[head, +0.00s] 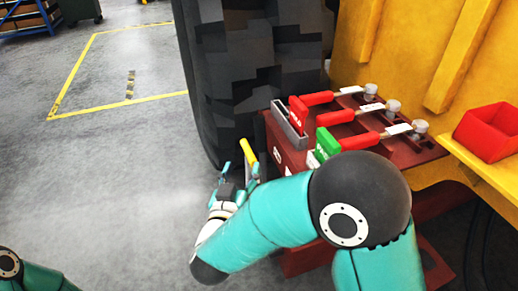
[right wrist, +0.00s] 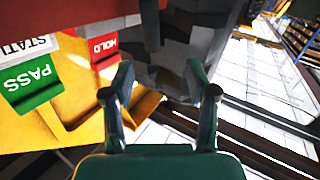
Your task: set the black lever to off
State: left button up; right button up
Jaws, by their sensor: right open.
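A dark bar (right wrist: 152,25) hangs down from the red block's edge in the right wrist view; it may be the black lever, but I cannot be sure. No lever with a clearly black handle shows in the head view. My right gripper (head: 240,160) is open and low beside the left end of the dark red control box (head: 400,152). In the right wrist view the right gripper (right wrist: 158,80) has its fingers apart with nothing between them, and the dark bar ends just beyond the tips. My left gripper is out of view.
Three red-handled levers (head: 335,117) lie on the box top. A red HOLD tag (head: 298,113) and a green PASS tag (head: 326,143) stand beside them. A large black tyre (head: 260,75) is behind. A red bin (head: 490,130) sits at right. Floor at left is clear.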

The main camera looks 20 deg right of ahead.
aim_at(258, 131)
jog(key=shift+m+h, duration=0.3)
jog(key=shift+h, duration=0.4)
jog(key=x, duration=0.5)
jog(key=b+x, duration=0.1)
jog(key=x, duration=0.4)
jog(key=b+x, duration=0.1)
jog(key=x, duration=0.5)
jog(key=shift+s+d+r, duration=0.1)
jog(key=shift+d+r, duration=0.15)
jog(key=shift+r, duration=0.15)
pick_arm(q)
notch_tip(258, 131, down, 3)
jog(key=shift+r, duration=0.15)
pick_arm(e)
grip_shut()
